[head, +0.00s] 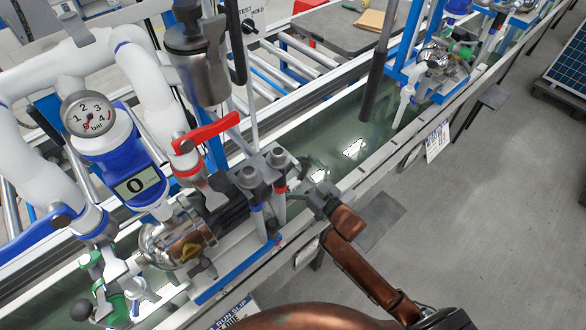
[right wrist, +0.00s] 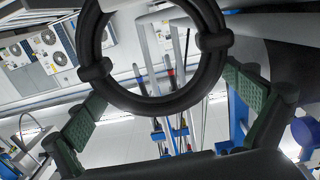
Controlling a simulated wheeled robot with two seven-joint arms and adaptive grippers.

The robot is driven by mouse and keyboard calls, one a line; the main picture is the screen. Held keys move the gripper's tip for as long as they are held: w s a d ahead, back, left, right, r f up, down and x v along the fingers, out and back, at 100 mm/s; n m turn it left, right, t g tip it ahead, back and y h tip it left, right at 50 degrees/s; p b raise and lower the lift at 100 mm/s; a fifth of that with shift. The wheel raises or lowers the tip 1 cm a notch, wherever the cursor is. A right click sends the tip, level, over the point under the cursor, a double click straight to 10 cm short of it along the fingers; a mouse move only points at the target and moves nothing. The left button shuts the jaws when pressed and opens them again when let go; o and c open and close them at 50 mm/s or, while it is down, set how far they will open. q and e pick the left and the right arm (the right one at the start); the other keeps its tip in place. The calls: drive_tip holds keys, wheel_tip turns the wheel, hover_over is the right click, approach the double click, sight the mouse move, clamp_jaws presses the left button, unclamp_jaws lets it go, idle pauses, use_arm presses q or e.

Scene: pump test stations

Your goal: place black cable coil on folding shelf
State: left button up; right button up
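The black cable coil (right wrist: 165,104) is a dark ring with ties around it in the right wrist view. It lies between the two green-padded fingers of my right gripper (right wrist: 165,95), with a pad against each side; its top is cut off. In the head view my right gripper (head: 318,196) is over the near rim of the water trough, beside the pump; I cannot make out the coil there. A grey folding shelf (head: 382,222) sticks out from the trough's outer side, just right of the gripper and partly behind my arm. My left gripper is out of view.
The pump station with white pipes, a gauge (head: 88,114) and a red lever handle (head: 207,132) stands left of the gripper. A dark upright pole (head: 376,75) rises behind. Another grey plate (head: 494,96) juts out farther along the trough (head: 290,230).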

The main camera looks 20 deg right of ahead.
drive_tip(key=p+v, duration=0.2)
drive_tip(key=v, duration=1)
drive_tip(key=shift+r, duration=0.1)
